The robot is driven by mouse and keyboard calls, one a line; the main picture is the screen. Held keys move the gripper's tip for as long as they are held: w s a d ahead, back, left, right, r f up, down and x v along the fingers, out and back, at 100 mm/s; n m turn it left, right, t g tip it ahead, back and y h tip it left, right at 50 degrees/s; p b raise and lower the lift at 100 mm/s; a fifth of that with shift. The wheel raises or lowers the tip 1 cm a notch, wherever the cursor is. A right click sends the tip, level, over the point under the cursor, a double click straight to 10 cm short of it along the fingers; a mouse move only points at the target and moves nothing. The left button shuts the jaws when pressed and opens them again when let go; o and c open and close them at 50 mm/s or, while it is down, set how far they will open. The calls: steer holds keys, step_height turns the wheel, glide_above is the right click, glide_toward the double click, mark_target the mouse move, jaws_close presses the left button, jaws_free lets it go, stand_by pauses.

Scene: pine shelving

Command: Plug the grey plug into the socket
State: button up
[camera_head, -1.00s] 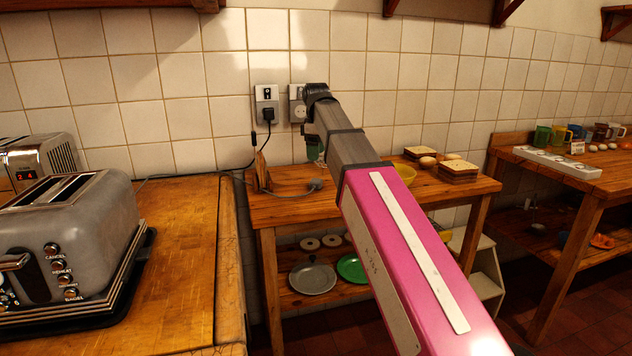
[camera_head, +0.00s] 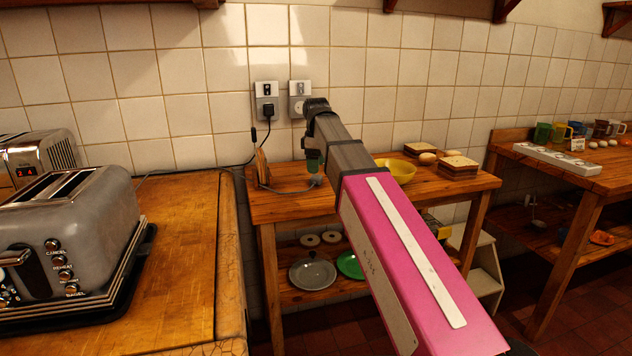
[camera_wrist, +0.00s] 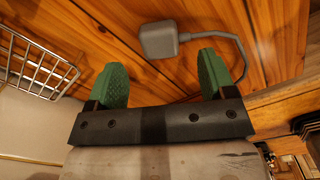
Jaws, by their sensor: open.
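The grey plug (camera_wrist: 158,40) lies on the small wooden table (camera_head: 285,207), its cable curving off to the right in the wrist view. My gripper (camera_wrist: 161,75) is open, its two green fingers apart, with the plug just beyond and between the fingertips, not held. In the head view my gripper (camera_head: 314,162) points down over the table near the plug, which is mostly hidden there. The free socket (camera_head: 298,104) is on the tiled wall, right of a socket (camera_head: 266,92) with a black plug (camera_head: 267,112) in it. My arm stands close to the free socket's lower right.
A wire rack (camera_wrist: 36,66) stands left of the fingers in the wrist view. A yellow bowl (camera_head: 398,171) and bread (camera_head: 459,167) with eggs are right on the table. A toaster (camera_head: 70,235) stands on the left counter (camera_head: 190,265).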

mark_target(316, 176)
steer(key=shift+f, duration=0.1)
steer(key=shift+f, duration=2.55)
steer(key=shift+c, duration=0.3)
steer(key=c, duration=0.9)
